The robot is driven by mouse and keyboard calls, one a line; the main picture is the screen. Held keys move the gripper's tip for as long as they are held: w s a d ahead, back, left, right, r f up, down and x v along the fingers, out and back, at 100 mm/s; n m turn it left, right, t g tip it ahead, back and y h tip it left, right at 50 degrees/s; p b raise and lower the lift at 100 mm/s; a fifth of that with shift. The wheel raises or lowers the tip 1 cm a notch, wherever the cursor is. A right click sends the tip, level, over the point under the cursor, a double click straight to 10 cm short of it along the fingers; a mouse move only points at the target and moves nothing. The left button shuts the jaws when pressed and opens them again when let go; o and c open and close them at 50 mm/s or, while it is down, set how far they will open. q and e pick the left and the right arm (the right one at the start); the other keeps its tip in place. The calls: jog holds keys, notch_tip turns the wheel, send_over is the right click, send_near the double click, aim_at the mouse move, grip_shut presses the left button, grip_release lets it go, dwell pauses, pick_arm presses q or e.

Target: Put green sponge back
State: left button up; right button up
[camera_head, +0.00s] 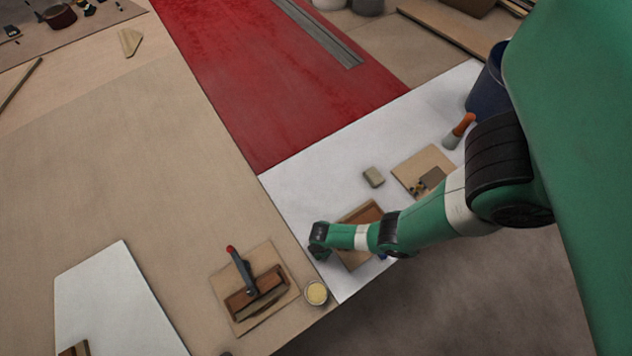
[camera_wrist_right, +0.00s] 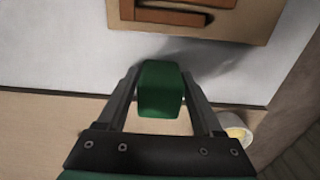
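The green sponge (camera_wrist_right: 160,97) is a dark green block between the fingertips of my right gripper (camera_wrist_right: 160,76) in the right wrist view. Both fingertips press against its sides. It appears to be held above the white sheet (camera_wrist_right: 60,50), with a shadow falling to the right. In the head view my right gripper (camera_head: 320,253) is over the near corner of the white sheet, beside a light board (camera_head: 354,262) with a brown wooden piece on it. The sponge is hidden there behind my wrist. My left gripper is out of view.
A small cup with yellow contents (camera_head: 316,293) stands close to my right gripper. Left of it, a board (camera_head: 224,283) carries a wooden tool with a red-tipped handle.

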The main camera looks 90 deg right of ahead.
jog(key=shift+o, duration=0.9)
notch_tip(320, 180, up, 13)
jog(key=p, duration=1.1)
jog(key=shift+f+p, duration=0.2)
jog(key=shift+p, duration=0.2)
jog(key=shift+f, duration=0.1)
